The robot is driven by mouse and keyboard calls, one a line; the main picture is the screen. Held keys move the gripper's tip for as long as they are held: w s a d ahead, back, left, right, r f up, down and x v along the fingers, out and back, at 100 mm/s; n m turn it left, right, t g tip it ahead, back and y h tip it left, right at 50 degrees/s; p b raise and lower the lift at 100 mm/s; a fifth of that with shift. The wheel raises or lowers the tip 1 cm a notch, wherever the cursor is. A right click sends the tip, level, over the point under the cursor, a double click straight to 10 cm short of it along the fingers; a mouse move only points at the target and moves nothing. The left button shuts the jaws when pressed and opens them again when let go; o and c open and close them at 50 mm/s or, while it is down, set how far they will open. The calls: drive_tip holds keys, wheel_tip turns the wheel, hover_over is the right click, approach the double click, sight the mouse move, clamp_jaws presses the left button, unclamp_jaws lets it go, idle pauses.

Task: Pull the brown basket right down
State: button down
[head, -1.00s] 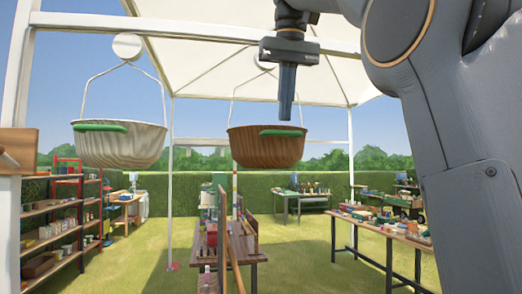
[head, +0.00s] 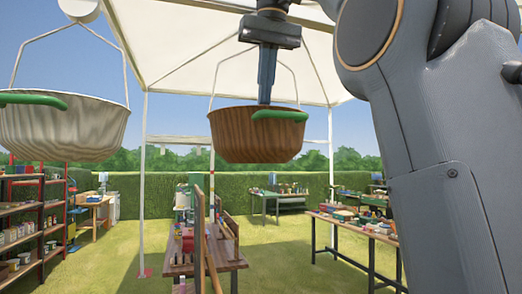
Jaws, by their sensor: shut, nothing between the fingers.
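The brown basket (head: 245,137) hangs in the middle of the head view from thin white wires under the canopy frame. It has a green handle (head: 281,115) on the right part of its near rim. My gripper (head: 265,98) points straight down just above the basket's rim, a little left of the green handle. Its fingers are shut and hold nothing. Whether the fingertips touch the rim, or are in front of or inside it, I cannot tell.
A white basket (head: 62,128) with its own green handle hangs at the left. Below stand a wooden bench (head: 232,262), a table with pots (head: 345,228) at the right and shelves (head: 32,222) at the left. The grass between them is open.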

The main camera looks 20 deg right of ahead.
sight(262, 141)
drive_tip(key=x, duration=0.9)
drive_tip(key=shift+s+f+b, duration=0.25)
drive_tip(key=shift+s+b, duration=0.05)
drive_tip(key=shift+s, duration=0.05)
drive_tip(key=shift+f, duration=1)
